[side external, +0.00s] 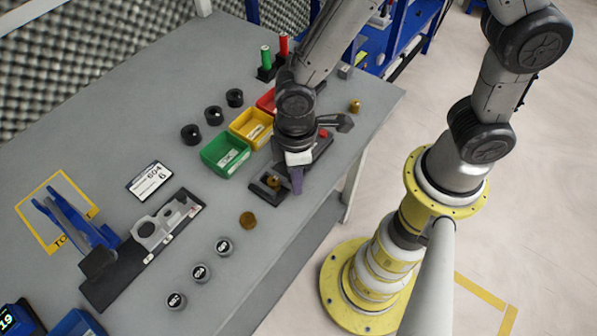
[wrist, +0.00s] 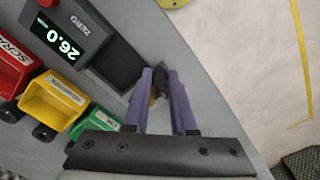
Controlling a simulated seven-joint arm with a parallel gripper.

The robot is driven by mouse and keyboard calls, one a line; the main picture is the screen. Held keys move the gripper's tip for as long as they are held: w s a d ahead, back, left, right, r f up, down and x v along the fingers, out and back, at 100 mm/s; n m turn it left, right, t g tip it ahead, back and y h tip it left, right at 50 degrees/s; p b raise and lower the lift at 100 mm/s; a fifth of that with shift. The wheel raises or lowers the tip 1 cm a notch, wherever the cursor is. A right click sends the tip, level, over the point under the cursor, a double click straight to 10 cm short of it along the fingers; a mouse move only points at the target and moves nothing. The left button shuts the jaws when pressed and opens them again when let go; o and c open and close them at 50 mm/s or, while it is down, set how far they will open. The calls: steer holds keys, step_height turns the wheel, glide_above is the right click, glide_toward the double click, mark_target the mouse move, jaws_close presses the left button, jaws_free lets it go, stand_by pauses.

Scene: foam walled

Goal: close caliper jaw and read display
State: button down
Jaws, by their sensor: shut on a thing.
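The caliper (side external: 312,152) is a dark bench unit near the table's right edge, partly hidden under my arm. In the wrist view its display (wrist: 62,45) reads 26.0 beside a ZERO label. A brass part (side external: 273,181) sits at the caliper's near end; only a sliver of it shows in the wrist view (wrist: 152,101). My gripper (side external: 297,188) is down at that end, beside the brass part. Its purple fingers (wrist: 161,80) are shut on a small dark piece, seemingly the caliper jaw (wrist: 161,84). Whether the jaw touches the brass part is hidden.
Green (side external: 226,153), yellow (side external: 251,128) and red (side external: 266,101) bins stand left of the caliper. Another brass part (side external: 248,220) lies nearer the front, and one (side external: 355,106) farther back. A card (side external: 149,181) lies left.

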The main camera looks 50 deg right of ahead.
steer(key=c, duration=1)
jaws_free()
steer(key=shift+r, duration=0.1)
step_height(320, 180, up, 14)
steer(key=shift+f, duration=0.15)
